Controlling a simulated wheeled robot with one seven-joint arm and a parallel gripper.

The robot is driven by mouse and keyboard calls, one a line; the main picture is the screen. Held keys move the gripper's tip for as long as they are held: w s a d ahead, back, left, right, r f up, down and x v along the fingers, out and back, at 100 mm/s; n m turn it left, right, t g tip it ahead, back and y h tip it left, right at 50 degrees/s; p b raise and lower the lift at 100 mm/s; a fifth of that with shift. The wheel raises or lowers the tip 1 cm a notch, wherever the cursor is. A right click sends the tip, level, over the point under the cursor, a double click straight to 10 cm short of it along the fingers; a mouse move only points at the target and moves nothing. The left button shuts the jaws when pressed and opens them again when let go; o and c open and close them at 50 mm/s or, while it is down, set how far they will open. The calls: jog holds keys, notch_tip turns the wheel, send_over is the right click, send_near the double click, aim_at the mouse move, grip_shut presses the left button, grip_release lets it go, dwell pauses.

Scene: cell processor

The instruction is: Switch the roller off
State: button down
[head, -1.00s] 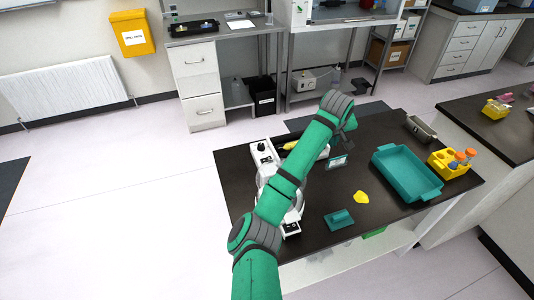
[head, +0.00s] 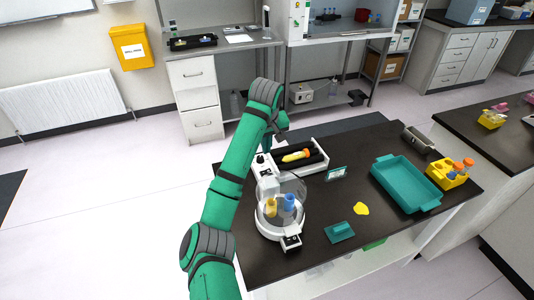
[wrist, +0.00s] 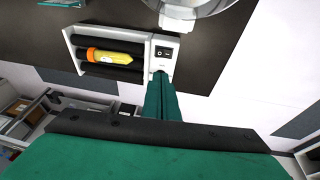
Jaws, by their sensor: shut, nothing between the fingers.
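The roller (head: 310,163) is a white-framed unit with black rollers at the table's back edge. A yellow tube with an orange cap (head: 297,155) lies on it. In the wrist view the roller (wrist: 112,72) shows a white end panel with a black rocker switch (wrist: 163,52). My gripper (head: 280,137) is above the roller's left end in the head view. In the wrist view my gripper (wrist: 160,74) is shut and empty, its tips at the panel's edge, just below the switch. Whether the tips touch the panel I cannot tell.
A white round device (head: 277,228) with a clear lid and blue and yellow items stands close in front of the roller. A teal tray (head: 407,183), a yellow tube rack (head: 447,180), a teal block (head: 341,231) and a small display stand (head: 336,173) are on the table.

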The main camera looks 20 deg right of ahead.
jog(key=x, duration=1.1)
jog(key=shift+s+d+f, duration=0.15)
jog(key=shift+s+d, duration=0.05)
jog(key=shift+s, duration=0.15)
jog(key=shift+d+f, duration=0.2)
jog(key=shift+f, duration=0.4)
jog(key=shift+d+f, duration=0.35)
jog(key=shift+a, duration=0.2)
jog(key=shift+a+r, duration=0.15)
jog(key=shift+a, duration=0.5)
